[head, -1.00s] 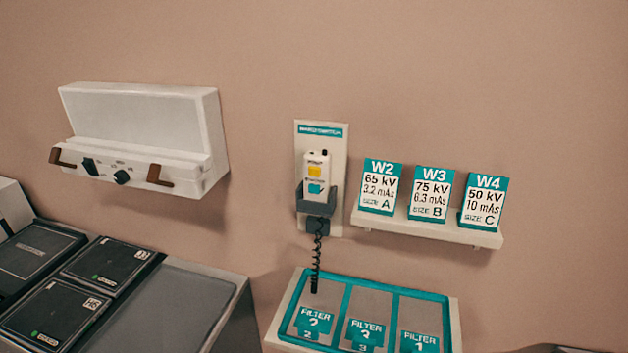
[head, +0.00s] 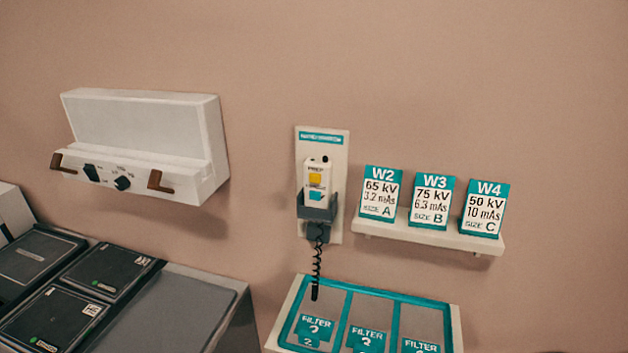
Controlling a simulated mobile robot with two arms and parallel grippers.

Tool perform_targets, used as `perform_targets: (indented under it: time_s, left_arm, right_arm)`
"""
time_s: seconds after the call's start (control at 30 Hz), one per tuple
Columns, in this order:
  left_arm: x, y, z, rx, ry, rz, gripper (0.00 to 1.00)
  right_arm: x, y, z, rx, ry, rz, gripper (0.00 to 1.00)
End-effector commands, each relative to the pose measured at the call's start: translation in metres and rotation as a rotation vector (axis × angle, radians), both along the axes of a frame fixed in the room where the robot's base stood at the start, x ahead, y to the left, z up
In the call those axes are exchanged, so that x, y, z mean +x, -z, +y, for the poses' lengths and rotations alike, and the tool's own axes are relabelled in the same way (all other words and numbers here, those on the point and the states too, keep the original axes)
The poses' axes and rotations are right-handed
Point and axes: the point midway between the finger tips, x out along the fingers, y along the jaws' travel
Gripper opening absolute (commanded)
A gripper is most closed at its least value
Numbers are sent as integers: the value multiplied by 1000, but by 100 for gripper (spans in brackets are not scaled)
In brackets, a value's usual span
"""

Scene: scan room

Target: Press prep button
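A white hand switch (head: 316,184) sits upright in a grey holder (head: 317,213) on a pale wall plate (head: 338,165). Its yellow button (head: 316,178), just under a label that appears to read PREP, is on the upper part of its face. A teal button (head: 316,196) is below it, partly hidden by the holder's edge. A dark coiled cord (head: 316,268) hangs from the holder. Neither of my grippers shows in the head view.
A white wall box (head: 145,140) with knobs and brown handles is at left. Cards W2, W3 and W4 stand on a wall shelf (head: 425,235) at right. A teal-rimmed filter tray (head: 457,318) is below. Dark cassettes (head: 112,270) lie on a counter (head: 185,308) at lower left.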

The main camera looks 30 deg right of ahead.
Motion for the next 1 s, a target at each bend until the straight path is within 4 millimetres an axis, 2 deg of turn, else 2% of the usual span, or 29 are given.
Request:
perform_targets:
  time_s: [0.03, 0.07, 0.57, 1.0]
  left_arm:
    - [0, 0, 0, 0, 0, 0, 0]
    - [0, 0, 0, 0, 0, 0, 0]
    - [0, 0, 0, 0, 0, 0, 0]
    - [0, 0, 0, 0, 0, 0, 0]
  right_arm:
    - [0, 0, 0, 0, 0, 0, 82]
    - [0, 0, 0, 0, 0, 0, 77]
    - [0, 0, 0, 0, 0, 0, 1]
    - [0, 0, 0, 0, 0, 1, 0]
